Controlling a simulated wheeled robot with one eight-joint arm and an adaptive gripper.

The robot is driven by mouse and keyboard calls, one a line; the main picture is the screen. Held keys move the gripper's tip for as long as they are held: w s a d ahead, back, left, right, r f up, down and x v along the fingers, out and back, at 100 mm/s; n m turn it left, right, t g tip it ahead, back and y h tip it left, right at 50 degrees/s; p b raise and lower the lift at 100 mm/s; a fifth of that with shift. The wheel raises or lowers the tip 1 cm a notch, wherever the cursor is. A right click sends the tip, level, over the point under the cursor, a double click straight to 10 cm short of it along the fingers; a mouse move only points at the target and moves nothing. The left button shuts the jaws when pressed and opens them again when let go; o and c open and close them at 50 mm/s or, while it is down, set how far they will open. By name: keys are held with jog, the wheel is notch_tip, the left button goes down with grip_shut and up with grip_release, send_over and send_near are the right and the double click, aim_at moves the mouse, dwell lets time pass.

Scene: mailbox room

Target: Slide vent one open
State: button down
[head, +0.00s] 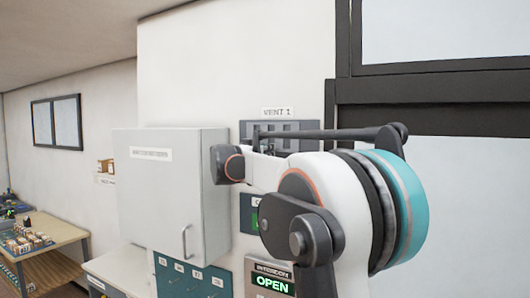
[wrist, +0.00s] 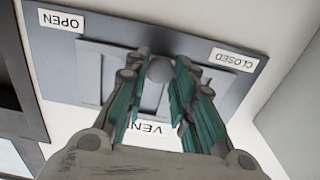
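Vent 1 is a grey wall panel (head: 247,128) under a "VENT 1" label (head: 278,113). My arm hides its lower part in the head view. In the wrist view the panel (wrist: 85,30) appears upside down, with an OPEN label (wrist: 61,20) at upper left and a CLOSED label (wrist: 233,60) at right.
A light grey wall cabinet (head: 165,190) with a handle juts out left of the vent. A panel with an intercom sign reading OPEN (head: 272,285) is below. A dark-framed window (head: 430,90) is to the right. A wooden table (head: 50,240) stands far left.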

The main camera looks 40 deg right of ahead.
jog(key=s, duration=0.1)
jog(key=s+d, duration=0.1)
jog(key=s, duration=0.1)
jog(key=shift+d+b, duration=0.1)
jog(key=shift+b, duration=0.3)
jog(key=c, duration=1.3)
grip_release()
jog(key=shift+c, duration=0.2)
jog(key=shift+s, duration=0.1)
